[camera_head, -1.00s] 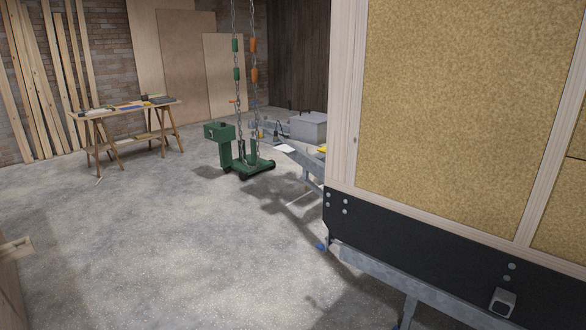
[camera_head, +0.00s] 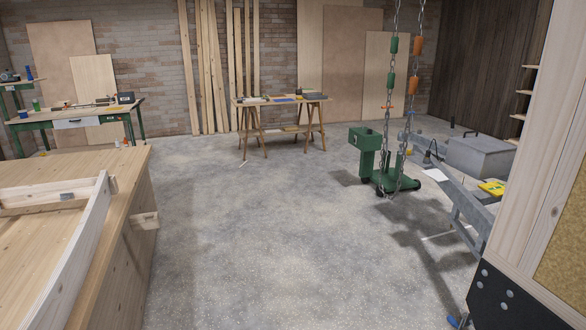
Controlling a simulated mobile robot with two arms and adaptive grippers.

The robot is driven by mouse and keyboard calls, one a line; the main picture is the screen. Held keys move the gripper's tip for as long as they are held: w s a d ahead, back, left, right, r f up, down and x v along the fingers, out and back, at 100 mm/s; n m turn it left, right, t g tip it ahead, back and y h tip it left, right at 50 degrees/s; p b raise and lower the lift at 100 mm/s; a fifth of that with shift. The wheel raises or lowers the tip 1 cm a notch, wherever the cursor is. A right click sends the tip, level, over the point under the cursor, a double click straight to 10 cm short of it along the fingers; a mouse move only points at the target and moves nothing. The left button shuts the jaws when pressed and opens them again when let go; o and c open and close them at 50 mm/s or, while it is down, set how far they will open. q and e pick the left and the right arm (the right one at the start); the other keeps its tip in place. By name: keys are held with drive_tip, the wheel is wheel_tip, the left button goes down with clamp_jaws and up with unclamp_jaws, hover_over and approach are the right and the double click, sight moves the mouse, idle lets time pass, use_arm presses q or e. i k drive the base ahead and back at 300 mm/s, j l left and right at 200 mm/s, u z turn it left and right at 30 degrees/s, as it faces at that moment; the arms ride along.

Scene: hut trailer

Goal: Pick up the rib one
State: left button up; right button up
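No part labelled as the rib can be picked out for certain. A long, pale, slightly curved wooden piece (camera_head: 72,255) lies on the wooden workbench (camera_head: 118,215) at the left, and its lower end is cut off by the picture edge. A straight pale wooden bar (camera_head: 45,198) lies behind it, with a small grey metal part (camera_head: 67,197) on it. Whether the two pieces are joined, I cannot tell. Neither of my grippers is in view.
Open concrete floor (camera_head: 250,230) lies ahead. A trestle table (camera_head: 282,101) and a green workbench (camera_head: 75,119) stand at the back. A green wheeled machine (camera_head: 366,140), hanging chains (camera_head: 388,75) and a trailer frame (camera_head: 462,200) are at the right, beside the hut wall (camera_head: 535,150).

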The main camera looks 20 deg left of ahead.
sight(51, 309)
drive_tip(key=i+j+u, duration=0.15)
drive_tip(key=i+u, duration=0.15)
drive_tip(key=u, duration=0.2)
drive_tip(key=i+u, duration=0.3)
drive_tip(key=u, duration=0.2)
drive_tip(key=i+u, duration=0.3)
drive_tip(key=u, duration=0.2)
drive_tip(key=i+l+u, duration=0.2)
drive_tip(key=u, duration=0.25)
drive_tip(key=i, duration=0.1)
